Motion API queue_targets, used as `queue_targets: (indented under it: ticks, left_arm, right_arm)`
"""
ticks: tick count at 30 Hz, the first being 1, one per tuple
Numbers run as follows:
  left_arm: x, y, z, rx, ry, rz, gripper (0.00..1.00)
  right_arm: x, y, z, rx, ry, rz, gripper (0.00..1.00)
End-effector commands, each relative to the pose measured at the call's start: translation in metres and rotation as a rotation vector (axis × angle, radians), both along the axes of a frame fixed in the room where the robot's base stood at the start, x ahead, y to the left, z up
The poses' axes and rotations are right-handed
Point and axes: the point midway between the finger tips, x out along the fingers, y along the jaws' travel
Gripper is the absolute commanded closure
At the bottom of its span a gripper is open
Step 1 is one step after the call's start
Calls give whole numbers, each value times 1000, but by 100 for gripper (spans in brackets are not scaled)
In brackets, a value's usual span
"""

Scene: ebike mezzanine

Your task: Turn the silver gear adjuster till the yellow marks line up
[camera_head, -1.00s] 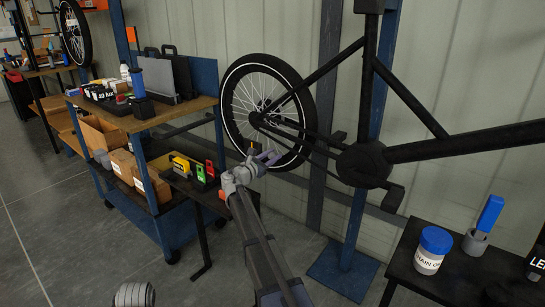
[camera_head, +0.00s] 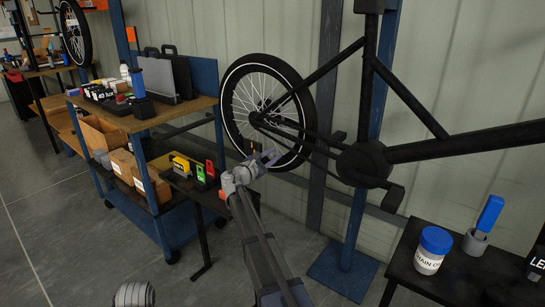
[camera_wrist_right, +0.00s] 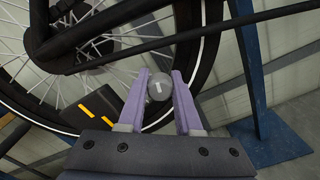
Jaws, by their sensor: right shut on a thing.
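The silver gear adjuster (camera_wrist_right: 159,87) is a small round knob with a pale mark on its face, in the right wrist view beside the rear wheel. My right gripper (camera_wrist_right: 160,80) is shut on it, one purple-grey finger on each side. In the head view my right gripper (camera_head: 268,158) is at the lower part of the wheel (camera_head: 243,111), and the adjuster is too small to make out. Two yellow marks (camera_wrist_right: 86,110) show on a dark part left of the fingers. They are short slanted dashes, side by side with a gap between.
The black bike frame (camera_head: 420,151) and crank are right of my arm. A bench with a chain oil jar (camera_head: 432,250) stands at lower right. A shelf cart (camera_head: 150,120) with boxes and tools is at left. Open floor lies below.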

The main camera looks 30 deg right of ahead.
Motion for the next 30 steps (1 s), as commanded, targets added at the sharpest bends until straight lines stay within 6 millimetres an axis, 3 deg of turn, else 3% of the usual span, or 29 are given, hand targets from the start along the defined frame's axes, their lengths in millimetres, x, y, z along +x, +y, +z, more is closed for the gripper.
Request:
queue_targets:
  ticks: [30]
  left_arm:
    - [0, 0, 0, 0, 0, 0, 20]
  right_arm:
    - [-1, 0, 0, 366, -880, -2, 100]
